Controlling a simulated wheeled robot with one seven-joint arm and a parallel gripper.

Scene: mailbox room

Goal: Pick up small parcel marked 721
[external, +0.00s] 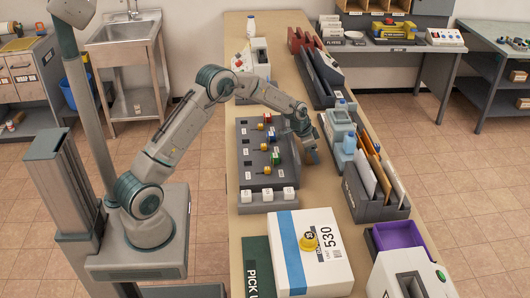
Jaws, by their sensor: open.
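My gripper (312,156) points down over the long table, between a dark panel with coloured knobs and a light blue-grey device. Its fingers are small in this view and it is open. I cannot make out anything between them. I can find no parcel that reads 721 in this view. A large white box (320,262) with a blue band lies near the front of the table and reads 530. A yellow round object sits on top of it.
The knob panel (258,160) stands left of my gripper, the blue-grey device (341,122) to its right. An envelope sorter (373,195), a purple tray (398,236) and a green PICK UP mat (257,262) are nearer. The long table (231,222) has bare strips along its left edge.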

